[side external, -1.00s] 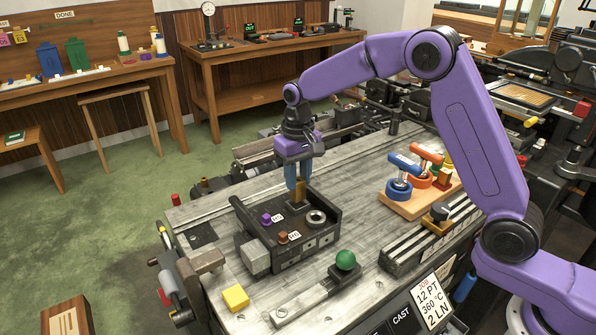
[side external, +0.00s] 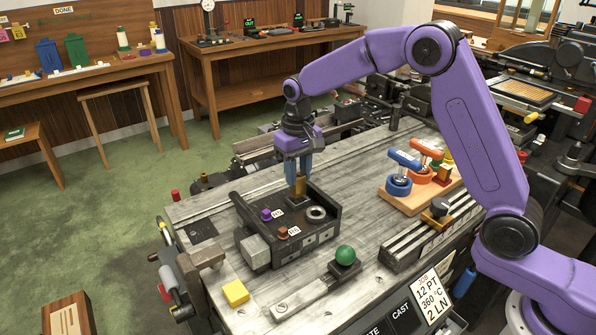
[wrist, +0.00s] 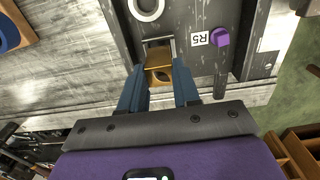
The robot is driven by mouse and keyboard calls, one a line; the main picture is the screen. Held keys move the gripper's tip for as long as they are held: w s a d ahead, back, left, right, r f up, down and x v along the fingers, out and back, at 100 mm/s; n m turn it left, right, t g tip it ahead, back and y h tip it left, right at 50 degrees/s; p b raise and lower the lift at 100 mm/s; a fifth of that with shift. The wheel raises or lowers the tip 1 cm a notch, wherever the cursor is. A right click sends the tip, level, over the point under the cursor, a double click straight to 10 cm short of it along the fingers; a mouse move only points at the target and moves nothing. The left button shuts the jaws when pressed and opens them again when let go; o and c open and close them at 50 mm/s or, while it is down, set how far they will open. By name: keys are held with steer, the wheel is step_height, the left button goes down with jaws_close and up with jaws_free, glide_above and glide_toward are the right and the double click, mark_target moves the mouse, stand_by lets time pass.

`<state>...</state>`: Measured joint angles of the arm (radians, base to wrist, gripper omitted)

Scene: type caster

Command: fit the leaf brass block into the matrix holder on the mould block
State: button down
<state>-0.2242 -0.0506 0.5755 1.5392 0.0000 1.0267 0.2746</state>
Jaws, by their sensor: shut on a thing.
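My gripper (side external: 298,168) has blue fingers pointing down over the back of the dark mould block (side external: 262,257). It is shut on the brass block (side external: 299,186), which is upright. In the wrist view the brass block (wrist: 168,70) sits between the fingertips, with a dark mark on its face. The matrix holder (wrist: 152,43) shows as a pale-edged frame on the mould block, right beside the brass block. In the side view the block's lower end is at the holder; whether it is inside or just above, I cannot tell.
On the mould block are a purple knob (side external: 266,214), a brown knob (side external: 283,232) and a grey ring (side external: 316,214). A green ball-topped lever (side external: 345,255) and a yellow block (side external: 235,293) are in front. A wooden stand with blue and orange handled tools (side external: 400,205) is to the right.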

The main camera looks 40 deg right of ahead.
mark_target(299, 178)
steer(key=shift+f, duration=1.3)
stand_by(0.4)
steer(key=c, duration=0.7)
jaws_free()
steer(key=shift+c, duration=0.2)
step_height(299, 178, up, 17)
steer(key=shift+r, duration=0.2)
steer(key=shift+s, duration=0.1)
steer(key=s+f+n, duration=0.2)
steer(key=s+n, duration=0.1)
steer(key=s, duration=0.6)
steer(key=s+f+n, duration=0.2)
steer(key=s+n, duration=0.2)
steer(key=s, duration=0.5)
steer(key=s+d+f+n, duration=0.2)
steer(key=s+d+f, duration=0.1)
steer(key=s, duration=0.6)
steer(key=s+d+f+n, duration=0.3)
steer(key=s+d, duration=0.3)
steer(key=s, duration=0.4)
steer(key=shift+s+f+n, duration=0.2)
steer(key=shift+f+n, duration=0.1)
steer(key=shift+f, duration=0.3)
